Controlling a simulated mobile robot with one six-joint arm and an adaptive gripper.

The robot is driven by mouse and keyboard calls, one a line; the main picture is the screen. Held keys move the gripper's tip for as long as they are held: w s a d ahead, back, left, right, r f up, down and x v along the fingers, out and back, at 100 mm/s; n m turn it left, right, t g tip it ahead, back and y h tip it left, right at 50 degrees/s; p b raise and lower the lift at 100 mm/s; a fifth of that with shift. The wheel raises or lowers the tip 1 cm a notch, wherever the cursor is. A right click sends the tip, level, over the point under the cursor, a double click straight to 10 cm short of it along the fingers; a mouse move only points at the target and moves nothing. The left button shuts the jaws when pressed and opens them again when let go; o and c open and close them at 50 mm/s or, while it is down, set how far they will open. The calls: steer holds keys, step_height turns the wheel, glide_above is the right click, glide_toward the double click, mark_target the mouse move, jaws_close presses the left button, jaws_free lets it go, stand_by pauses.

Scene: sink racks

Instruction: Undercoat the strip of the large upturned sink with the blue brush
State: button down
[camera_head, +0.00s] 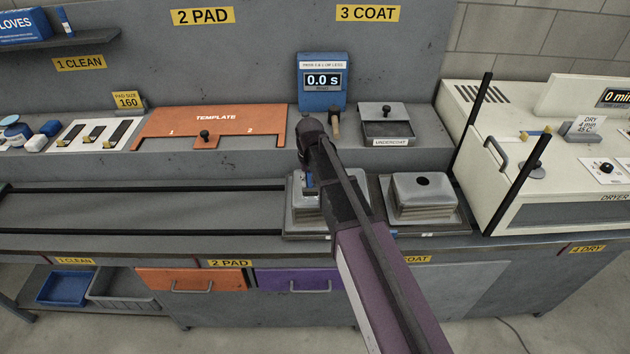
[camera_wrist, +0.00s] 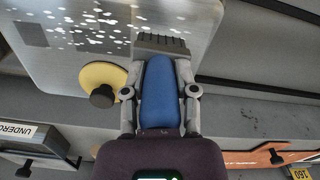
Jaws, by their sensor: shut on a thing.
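My gripper (camera_wrist: 160,75) is shut on the blue brush (camera_wrist: 159,92), whose dark bristles (camera_wrist: 163,44) point away from me. In the head view my gripper (camera_head: 311,180) is over the left upturned sink (camera_head: 301,216), and my arm hides much of that sink. In the wrist view the bristles lie over its grey metal face (camera_wrist: 50,68); whether they touch it I cannot tell. White specks (camera_wrist: 95,18) are scattered on that face near the bristles. A yellow disc with a dark knob (camera_wrist: 97,75) is beside the brush. A second upturned sink (camera_head: 435,188) stands to the right.
The undercoat box (camera_head: 386,128) and a blue timer (camera_head: 322,72) reading 0.0 s stand behind the sinks. The orange template (camera_head: 218,121) lies to the left. The cream dryer (camera_head: 550,190), with dark upright bars, closes off the right. The long rack at left (camera_head: 130,210) is empty.

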steer(key=shift+a, duration=0.25)
steer(key=shift+a, duration=1.5)
steer(key=shift+d, duration=0.2)
steer(key=shift+d, duration=1.5)
steer(key=shift+d, duration=1.65)
steer(key=shift+d, duration=0.1)
steer(key=shift+d, duration=1.55)
